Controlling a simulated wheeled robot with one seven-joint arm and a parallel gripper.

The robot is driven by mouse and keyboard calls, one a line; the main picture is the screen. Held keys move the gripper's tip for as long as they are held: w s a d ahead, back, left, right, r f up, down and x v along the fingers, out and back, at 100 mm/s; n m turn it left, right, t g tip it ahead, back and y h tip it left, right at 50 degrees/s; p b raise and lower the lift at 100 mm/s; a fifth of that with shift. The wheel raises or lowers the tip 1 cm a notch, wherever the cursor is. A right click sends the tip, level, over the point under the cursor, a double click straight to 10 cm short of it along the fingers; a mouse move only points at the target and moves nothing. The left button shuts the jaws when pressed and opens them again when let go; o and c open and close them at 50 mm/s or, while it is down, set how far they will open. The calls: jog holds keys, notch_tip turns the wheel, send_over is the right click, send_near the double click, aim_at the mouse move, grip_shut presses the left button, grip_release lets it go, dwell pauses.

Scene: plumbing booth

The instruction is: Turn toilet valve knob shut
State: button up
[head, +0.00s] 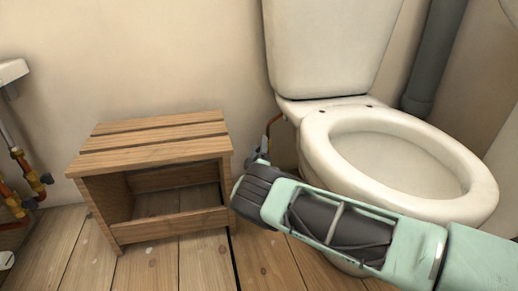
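The white toilet (385,150) stands at the right against the wall. A thin copper-coloured supply pipe (272,124) runs down beside the left of its bowl. The valve knob cannot be made out; the end of my arm covers the area at the pipe's lower end. My arm reaches in from the lower right across the front of the toilet. My gripper (259,155) points away from me, close to the lower end of the pipe, between the toilet and the wooden stool. Its fingers are small and mostly hidden behind the wrist, so I cannot tell their opening or any contact.
A wooden slatted stool (152,145) with an open front stands just left of my gripper. A sink edge (12,72) and pipes with yellow fittings (32,178) are at the far left. A grey drainpipe (432,60) rises behind the toilet. Plank floor (150,265) is clear in front of the stool.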

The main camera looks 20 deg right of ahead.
jog(key=shift+s+a+p, duration=0.15)
jog(key=shift+s+p, duration=0.2)
jog(key=shift+p, duration=0.05)
jog(key=p+v, duration=0.6)
jog(key=v, duration=0.5)
jog(key=shift+s+f, duration=0.15)
jog(key=shift+f, duration=0.05)
